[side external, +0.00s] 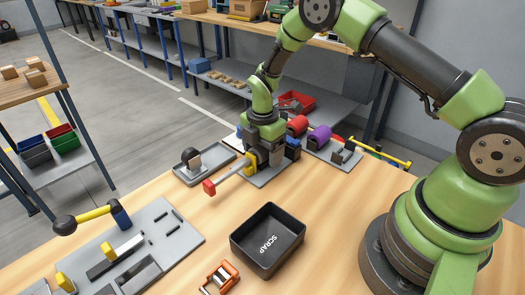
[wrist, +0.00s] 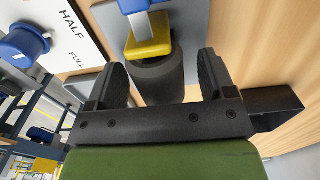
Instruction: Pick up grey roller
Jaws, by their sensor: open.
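The grey roller (wrist: 158,80) shows in the wrist view as a dark grey cylinder between my two jaws. My gripper (wrist: 161,68) is open, with one finger on each side of it; I cannot tell whether either finger touches it. A yellow block (wrist: 148,38) with a blue part (wrist: 140,6) above it overlaps the roller's upper end in that view. In the side view my gripper (side external: 263,152) is low over the fixture at the far side of the table, and the arm and nearby parts hide the roller.
A lever with a red end (side external: 209,187) sticks out left of my gripper. A black SCRAP bin (side external: 242,243) and an orange part (side external: 220,278) lie nearer. The table's right middle is clear.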

